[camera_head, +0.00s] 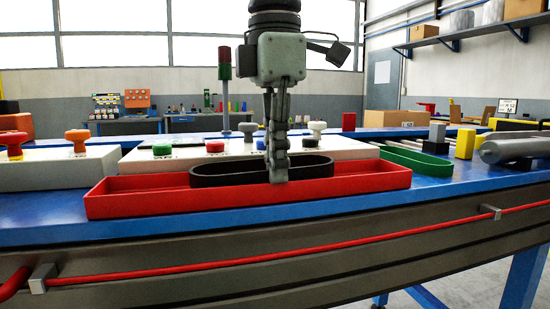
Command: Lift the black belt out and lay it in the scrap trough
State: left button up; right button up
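The black belt (225,180), an oval loop, sits level within the outline of the long red trough (140,203) at the front of the blue table. The trough's front wall hides the belt's lower edge, so I cannot tell if it touches the floor. My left gripper (278,174) points straight down over the belt's front wall, right of its middle. Its fingers are close together and appear shut on that wall; the far finger is partly hidden. My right gripper is not in view.
Behind the trough stand pale blocks with coloured knobs, including a green one (162,150) and an orange one (78,140). A green belt (418,160) lies to the right, near a yellow block (465,144) and a grey cylinder (515,150). A signal post (225,90) rises behind.

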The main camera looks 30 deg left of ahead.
pick_arm(q)
jog(key=o, duration=0.5)
jog(key=shift+s+d+f+g, duration=0.1)
jog(key=shift+f+g, duration=0.05)
jog(key=shift+f, duration=0.3)
jog(key=shift+s+f+g, duration=0.1)
jog(key=shift+f+g, duration=0.05)
jog(key=shift+f, duration=0.3)
jog(key=shift+c, duration=0.2)
jog(key=shift+o, duration=0.4)
jog(key=shift+w, duration=0.25)
jog(key=shift+r, duration=0.25)
notch_tip(320, 180, up, 12)
jog(key=shift+f, duration=0.15)
